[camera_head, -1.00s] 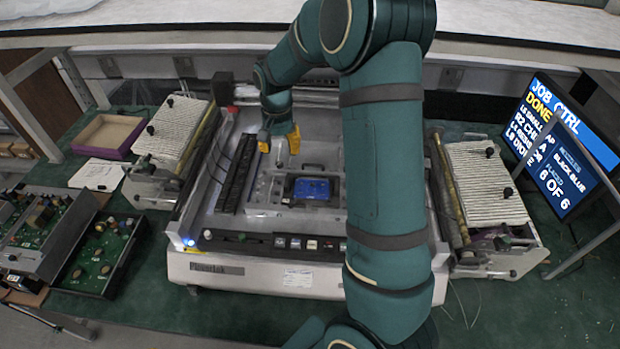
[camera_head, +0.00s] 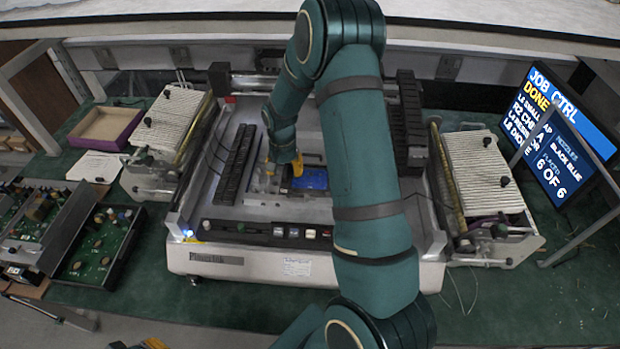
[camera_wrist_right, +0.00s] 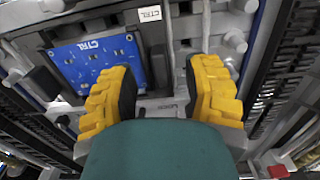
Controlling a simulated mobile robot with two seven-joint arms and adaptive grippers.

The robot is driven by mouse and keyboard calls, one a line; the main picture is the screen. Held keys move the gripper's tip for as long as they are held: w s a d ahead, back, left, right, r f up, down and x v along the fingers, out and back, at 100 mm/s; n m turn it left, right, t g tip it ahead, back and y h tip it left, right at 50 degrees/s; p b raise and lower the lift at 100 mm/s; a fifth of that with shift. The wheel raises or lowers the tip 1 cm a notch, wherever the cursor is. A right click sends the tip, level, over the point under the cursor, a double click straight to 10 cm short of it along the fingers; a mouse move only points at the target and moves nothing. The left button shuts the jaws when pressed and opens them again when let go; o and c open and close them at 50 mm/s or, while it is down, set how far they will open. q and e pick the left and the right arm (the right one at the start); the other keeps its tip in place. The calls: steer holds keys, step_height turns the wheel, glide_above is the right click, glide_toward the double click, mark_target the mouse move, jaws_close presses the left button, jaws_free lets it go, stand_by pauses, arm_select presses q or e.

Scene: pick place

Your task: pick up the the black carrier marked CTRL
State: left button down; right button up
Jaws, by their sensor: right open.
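The dark carrier (camera_head: 312,160) lies inside the machine in the head view, with a blue board (camera_head: 311,178) on it. My right arm hides its right part. In the right wrist view the blue board (camera_wrist_right: 95,62) bears the white letters CTRL, and a white CTRL label (camera_wrist_right: 150,14) shows beside it. My right gripper (camera_head: 284,168) is open at the left side of the board, with yellow fingers. Yellow parts of what looks like my left gripper (camera_head: 148,343) show at the bottom edge, mostly cut off.
Dark feeder racks (camera_head: 237,163) flank the machine bed closely. Ribbed trays stand left (camera_head: 170,120) and right (camera_head: 484,170) of the machine. Circuit boards (camera_head: 98,245) lie at the left. A purple-edged box (camera_head: 106,127) stands behind them. A screen (camera_head: 552,140) stands at the right.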

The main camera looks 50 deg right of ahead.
steer(key=shift+f, duration=0.75)
steer(key=shift+c, duration=0.4)
jaws_close()
steer(key=shift+a, duration=0.1)
